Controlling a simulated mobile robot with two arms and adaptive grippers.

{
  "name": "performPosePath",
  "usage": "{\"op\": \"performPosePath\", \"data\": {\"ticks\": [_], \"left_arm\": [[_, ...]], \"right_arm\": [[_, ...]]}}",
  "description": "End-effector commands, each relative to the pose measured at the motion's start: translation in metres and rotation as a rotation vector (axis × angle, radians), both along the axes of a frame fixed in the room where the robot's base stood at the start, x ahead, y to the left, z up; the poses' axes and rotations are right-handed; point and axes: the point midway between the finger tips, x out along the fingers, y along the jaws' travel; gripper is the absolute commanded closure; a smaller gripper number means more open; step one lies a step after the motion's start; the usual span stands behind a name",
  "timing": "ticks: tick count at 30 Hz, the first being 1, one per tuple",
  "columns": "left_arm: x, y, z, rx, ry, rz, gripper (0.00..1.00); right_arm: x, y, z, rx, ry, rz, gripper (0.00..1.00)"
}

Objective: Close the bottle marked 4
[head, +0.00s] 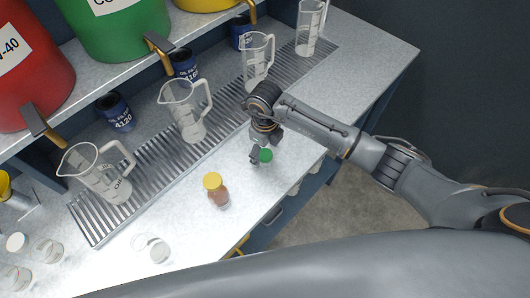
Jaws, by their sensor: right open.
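A small bottle with amber-brown contents and a yellow cap (216,190) stands upright on the front part of the bench. A green cap (266,155) shows beside the fingers of my right gripper (258,156), which is open and points down at the bench. The arm hides part of what is around the green cap; I cannot tell whether it lies loose or sits on something. Clear open jars (158,251) stand at the lower left, with a white cap (17,242) among them. No number 4 is readable on any bottle. My left gripper is not in view.
Clear measuring jugs (187,112) stand along a slotted drain grate (150,175). Blue filter cans (115,112) stand behind them. A shelf above holds red, green (118,28) and yellow drums with taps. The bench (300,160) is clear between the yellow-capped bottle and my right gripper.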

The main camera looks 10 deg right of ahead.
Motion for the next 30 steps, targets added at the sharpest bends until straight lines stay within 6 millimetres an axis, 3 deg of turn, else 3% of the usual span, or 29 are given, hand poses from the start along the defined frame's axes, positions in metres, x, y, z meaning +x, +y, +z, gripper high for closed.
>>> {"op": "performPosePath", "data": {"ticks": [5,11,12,23,30], "left_arm": [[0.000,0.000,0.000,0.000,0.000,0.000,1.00],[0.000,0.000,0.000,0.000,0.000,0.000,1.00],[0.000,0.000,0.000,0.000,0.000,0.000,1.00],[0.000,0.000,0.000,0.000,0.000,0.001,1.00],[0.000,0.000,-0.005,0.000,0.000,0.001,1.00]], "right_arm": [[0.000,0.000,0.000,0.000,0.000,0.000,0.26],[0.000,0.000,0.001,0.000,0.000,0.000,0.59],[0.000,0.000,0.001,0.000,0.000,0.000,0.61],[0.000,0.000,0.001,0.001,-0.001,-0.001,0.61],[0.002,0.000,0.018,0.001,-0.004,0.000,0.61]]}}
